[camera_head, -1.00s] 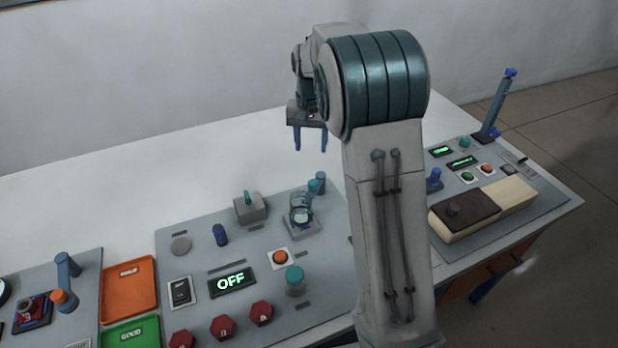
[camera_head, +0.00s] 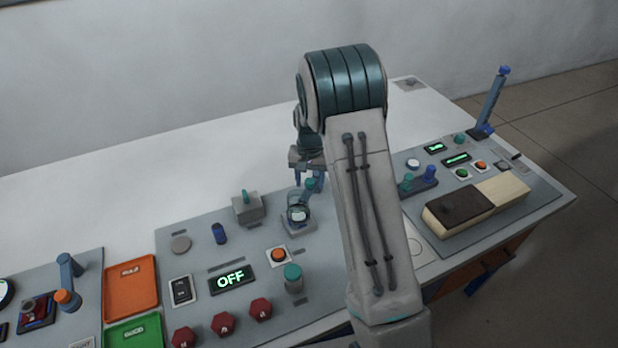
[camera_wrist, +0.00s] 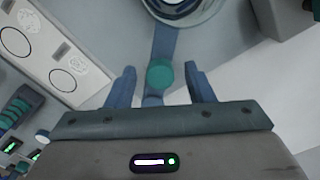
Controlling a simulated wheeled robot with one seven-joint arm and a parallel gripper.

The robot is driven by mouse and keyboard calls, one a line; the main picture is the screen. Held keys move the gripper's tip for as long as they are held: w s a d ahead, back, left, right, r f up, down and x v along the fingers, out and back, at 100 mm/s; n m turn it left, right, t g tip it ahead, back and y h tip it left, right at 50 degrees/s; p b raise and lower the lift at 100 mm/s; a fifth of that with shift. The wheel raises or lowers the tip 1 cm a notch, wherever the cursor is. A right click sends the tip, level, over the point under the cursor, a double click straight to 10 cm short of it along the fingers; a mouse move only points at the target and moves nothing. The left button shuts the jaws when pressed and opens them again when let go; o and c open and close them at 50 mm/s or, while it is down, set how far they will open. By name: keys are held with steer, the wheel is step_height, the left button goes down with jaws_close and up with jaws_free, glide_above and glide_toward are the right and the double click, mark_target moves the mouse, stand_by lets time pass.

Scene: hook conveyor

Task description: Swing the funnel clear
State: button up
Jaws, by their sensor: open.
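The funnel (camera_wrist: 181,8) is a clear round bowl at the top edge of the wrist view, partly cut off. A blue arm with a teal knob (camera_wrist: 159,74) runs from the funnel toward my gripper. My gripper (camera_wrist: 160,88) is open, with one blue finger on each side of the knob and a gap on both sides. In the head view my gripper (camera_head: 309,178) is just above and behind the funnel, near its blue post (camera_head: 318,182).
A grey box with a teal lever (camera_head: 247,207) stands left of the funnel. An OFF display (camera_head: 232,280), an orange button (camera_head: 279,256) and a teal knob (camera_head: 293,278) are in front. The white table behind the panel is clear.

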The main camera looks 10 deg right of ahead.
steer(key=shift+c, duration=0.3)
jaws_close()
steer(key=shift+a, duration=0.15)
